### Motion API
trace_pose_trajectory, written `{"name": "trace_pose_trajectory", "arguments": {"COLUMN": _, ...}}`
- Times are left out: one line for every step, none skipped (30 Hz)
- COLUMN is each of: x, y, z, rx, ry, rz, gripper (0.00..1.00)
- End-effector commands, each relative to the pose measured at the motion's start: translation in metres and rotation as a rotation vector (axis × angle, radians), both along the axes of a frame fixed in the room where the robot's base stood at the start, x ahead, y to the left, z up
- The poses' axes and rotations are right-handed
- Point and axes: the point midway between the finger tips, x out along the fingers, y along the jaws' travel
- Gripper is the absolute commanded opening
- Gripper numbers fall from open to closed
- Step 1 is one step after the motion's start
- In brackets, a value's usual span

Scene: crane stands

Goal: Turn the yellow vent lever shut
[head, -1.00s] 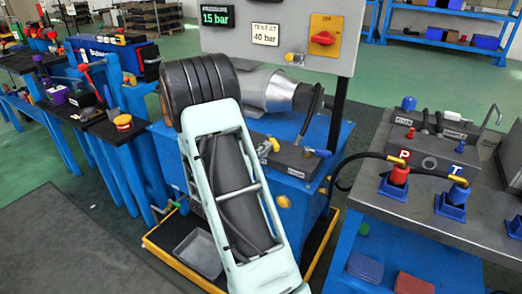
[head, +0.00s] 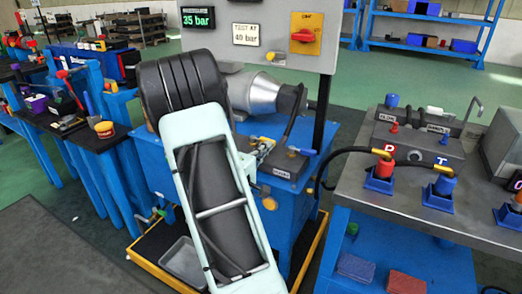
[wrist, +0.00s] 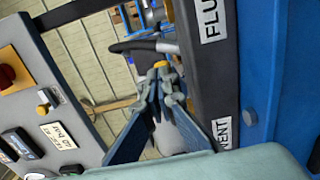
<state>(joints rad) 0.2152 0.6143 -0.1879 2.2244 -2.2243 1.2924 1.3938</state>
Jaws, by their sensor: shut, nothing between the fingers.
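The yellow vent lever (head: 265,142) is on the dark block on top of the blue unit, just right of my arm in the head view. In the wrist view a yellow tip (wrist: 160,64) shows right at my fingertips, beside the dark block with its VENT label (wrist: 222,129). My gripper (wrist: 161,78) is shut and empty, with its fingertips close to the yellow tip. I cannot tell whether they touch. The rest of the lever is hidden behind the fingers. In the head view my arm hides most of the gripper.
A blue-handled lever (head: 303,152) and a black hose (head: 296,112) are close by on the right. The grey panel (head: 262,58) stands behind, with a red rotary switch (head: 304,37) and a gauge display (head: 198,18) reading 35 bar. The dark bench (head: 350,195) is at the right.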

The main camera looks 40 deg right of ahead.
Motion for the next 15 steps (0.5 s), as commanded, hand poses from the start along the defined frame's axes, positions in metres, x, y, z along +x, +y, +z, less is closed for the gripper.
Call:
{"name": "trace_pose_trajectory", "arguments": {"x": -0.0009, "y": -0.0024, "z": -0.0001, "rx": 0.000, "ry": 0.001, "rz": -0.001, "gripper": 0.00}}
{"name": "trace_pose_trajectory", "arguments": {"x": -0.0010, "y": -0.0033, "z": -0.0002, "rx": 0.000, "ry": 0.001, "rz": -0.001, "gripper": 0.00}}
{"name": "trace_pose_trajectory", "arguments": {"x": -0.0012, "y": -0.0043, "z": -0.0002, "rx": 0.000, "ry": 0.001, "rz": -0.001, "gripper": 0.00}}
{"name": "trace_pose_trajectory", "arguments": {"x": -0.0014, "y": -0.0050, "z": -0.0003, "rx": 0.001, "ry": 0.001, "rz": -0.001, "gripper": 0.00}}
{"name": "trace_pose_trajectory", "arguments": {"x": -0.0016, "y": -0.0057, "z": -0.0003, "rx": 0.001, "ry": 0.001, "rz": -0.001, "gripper": 0.00}}
{"name": "trace_pose_trajectory", "arguments": {"x": -0.0016, "y": -0.0064, "z": -0.0003, "rx": 0.001, "ry": 0.001, "rz": -0.001, "gripper": 0.00}}
{"name": "trace_pose_trajectory", "arguments": {"x": -0.0017, "y": -0.0068, "z": -0.0003, "rx": 0.000, "ry": 0.001, "rz": -0.002, "gripper": 0.00}}
{"name": "trace_pose_trajectory", "arguments": {"x": -0.0018, "y": -0.0072, "z": -0.0003, "rx": 0.000, "ry": 0.001, "rz": -0.002, "gripper": 0.00}}
{"name": "trace_pose_trajectory", "arguments": {"x": -0.0019, "y": -0.0076, "z": -0.0003, "rx": 0.000, "ry": 0.001, "rz": -0.002, "gripper": 0.00}}
{"name": "trace_pose_trajectory", "arguments": {"x": -0.0018, "y": -0.0078, "z": -0.0003, "rx": 0.000, "ry": 0.001, "rz": -0.002, "gripper": 0.00}}
{"name": "trace_pose_trajectory", "arguments": {"x": -0.0019, "y": -0.0079, "z": -0.0003, "rx": 0.000, "ry": 0.001, "rz": -0.002, "gripper": 0.00}}
{"name": "trace_pose_trajectory", "arguments": {"x": -0.0019, "y": -0.0081, "z": -0.0003, "rx": 0.000, "ry": 0.001, "rz": -0.002, "gripper": 0.00}}
{"name": "trace_pose_trajectory", "arguments": {"x": -0.0019, "y": -0.0081, "z": -0.0002, "rx": 0.000, "ry": 0.001, "rz": -0.002, "gripper": 0.00}}
{"name": "trace_pose_trajectory", "arguments": {"x": -0.0019, "y": -0.0081, "z": -0.0002, "rx": 0.000, "ry": 0.001, "rz": -0.002, "gripper": 0.00}}
{"name": "trace_pose_trajectory", "arguments": {"x": -0.0018, "y": -0.0082, "z": -0.0002, "rx": 0.000, "ry": 0.000, "rz": -0.001, "gripper": 0.00}}
